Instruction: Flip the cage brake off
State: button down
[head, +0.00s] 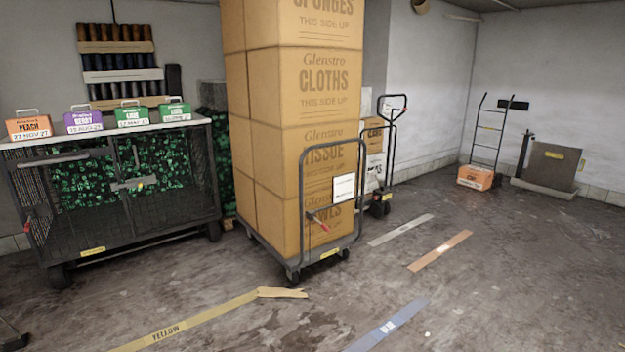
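A dark mesh cage (125,225) on castors stands at the left, with a pale top and green-patterned contents behind the mesh. A latch handle (133,184) crosses its front doors. A small red part (27,227) shows at the cage's left edge. It may be the brake lever, but it is too small to tell its position. A yellow label (92,251) sits on the lower front rail. My gripper is not in view.
A flat trolley (330,253) with a red-tipped lever (319,223) carries tall stacked cartons (265,130) right of the cage. Several labelled boxes (83,121) sit on the cage top. A pallet truck (390,135) and hand truck (490,135) stand behind.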

aim_at(27, 225)
jog(key=u, duration=1.5)
jog(key=i+j+u, duration=0.7)
jog(key=i+j, duration=0.2)
jog(key=i+j+u, duration=0.15)
jog(key=i+u, duration=0.2)
jog(key=i, duration=0.35)
jog(key=i+z, duration=0.15)
jog(key=i, duration=0.3)
jog(key=i+j+z, duration=0.2)
jog(key=i, duration=0.2)
jog(key=i+z, duration=0.15)
jog(key=i, duration=0.3)
jog(key=i+l+z, duration=0.25)
jog(key=i, duration=0.25)
jog(key=i+z, duration=0.25)
jog(key=i, duration=0.25)
jog(key=i+z, duration=0.25)
jog(key=i, duration=0.25)
jog(key=i+z, duration=0.2)
jog(key=i, duration=0.3)
jog(key=i+j+z, duration=0.25)
jog(key=i, duration=0.25)
jog(key=i+j+z, duration=0.25)
jog(key=i, duration=0.2)
